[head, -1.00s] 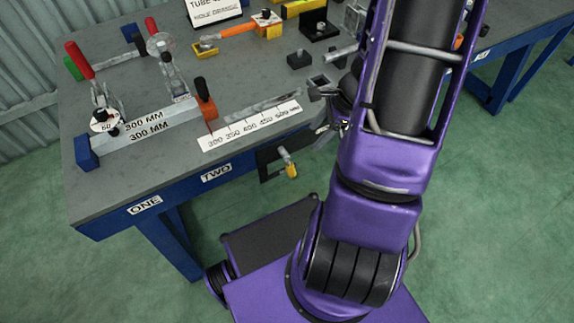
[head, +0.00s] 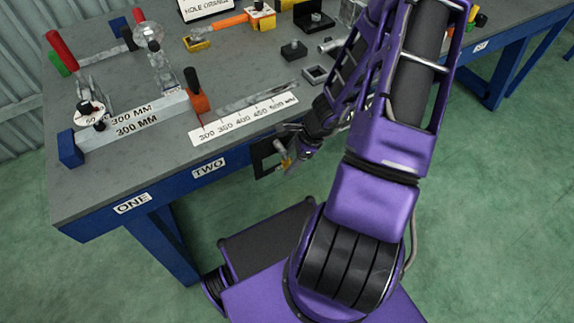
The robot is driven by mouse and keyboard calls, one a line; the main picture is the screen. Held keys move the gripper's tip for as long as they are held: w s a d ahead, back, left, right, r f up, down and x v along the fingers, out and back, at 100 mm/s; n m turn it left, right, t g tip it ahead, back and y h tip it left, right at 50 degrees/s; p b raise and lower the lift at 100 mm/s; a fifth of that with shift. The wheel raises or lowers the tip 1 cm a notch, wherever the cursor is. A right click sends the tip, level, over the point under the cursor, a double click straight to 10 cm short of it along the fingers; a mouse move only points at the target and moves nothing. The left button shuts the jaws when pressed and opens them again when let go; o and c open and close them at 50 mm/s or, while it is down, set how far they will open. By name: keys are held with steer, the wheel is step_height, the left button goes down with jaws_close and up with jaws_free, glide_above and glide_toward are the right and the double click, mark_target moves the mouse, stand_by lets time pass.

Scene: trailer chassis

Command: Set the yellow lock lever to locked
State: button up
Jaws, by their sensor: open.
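The yellow lock lever (head: 286,162) is small and hangs at a black bracket (head: 264,159) on the front side of the bench, right of the "TWO" label. My gripper (head: 291,143) is low at the bench's front edge, right beside the lever. It is open, with its fingers close to the lever's upper part. The gripper partly covers the lever's right side and its mount. I cannot tell whether the fingers touch the lever or lie around it.
A white ruler strip (head: 243,118) lies along the bench's (head: 110,182) front edge, left of my gripper. An orange block with a black knob (head: 198,104) and a red-handled clamp (head: 68,55) stand further left.

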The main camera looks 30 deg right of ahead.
steer(key=shift+x, duration=0.9)
jaws_close()
stand_by(0.9)
